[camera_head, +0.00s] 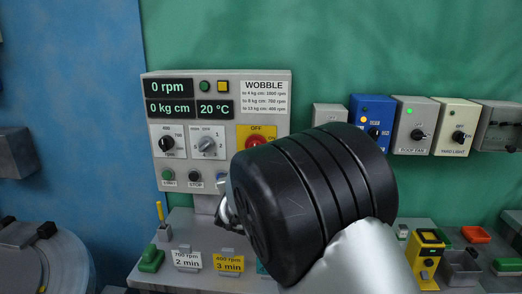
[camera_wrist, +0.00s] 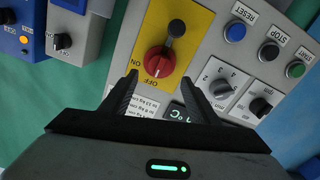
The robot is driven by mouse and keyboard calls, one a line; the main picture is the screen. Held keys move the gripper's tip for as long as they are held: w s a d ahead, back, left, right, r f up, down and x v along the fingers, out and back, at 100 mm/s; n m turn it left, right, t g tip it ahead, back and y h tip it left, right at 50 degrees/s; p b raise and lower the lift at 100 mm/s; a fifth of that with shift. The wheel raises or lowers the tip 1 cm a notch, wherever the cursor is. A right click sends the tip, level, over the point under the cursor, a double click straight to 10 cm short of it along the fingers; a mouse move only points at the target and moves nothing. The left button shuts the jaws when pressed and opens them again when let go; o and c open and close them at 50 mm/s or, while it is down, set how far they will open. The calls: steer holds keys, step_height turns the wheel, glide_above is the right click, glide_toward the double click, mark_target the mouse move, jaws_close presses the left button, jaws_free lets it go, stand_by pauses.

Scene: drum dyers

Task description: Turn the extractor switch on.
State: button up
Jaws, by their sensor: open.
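The switch that looks like the extractor's is a red rotary knob (camera_head: 257,141) on a yellow plate on the grey WOBBLE panel (camera_head: 222,122). My arm partly hides the plate in the head view. In the wrist view the red knob (camera_wrist: 160,62) shows fully, with a black lever end (camera_wrist: 177,28) pointing away from the OFF label. A pale mark on the knob faces the OFF side; ON is printed to the left. My gripper (camera_wrist: 162,78) is open and empty, its fingers framing the knob's lower side; contact cannot be told.
A blue switch box (camera_head: 372,119), a ROOF FAN box (camera_head: 416,124) and a YARD LIGHT box (camera_head: 454,127) are right of the panel.

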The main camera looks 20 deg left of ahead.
steer(key=x, duration=0.8)
steer(key=shift+w+p, duration=0.25)
steer(key=shift+p, duration=0.15)
steer(key=c, duration=1)
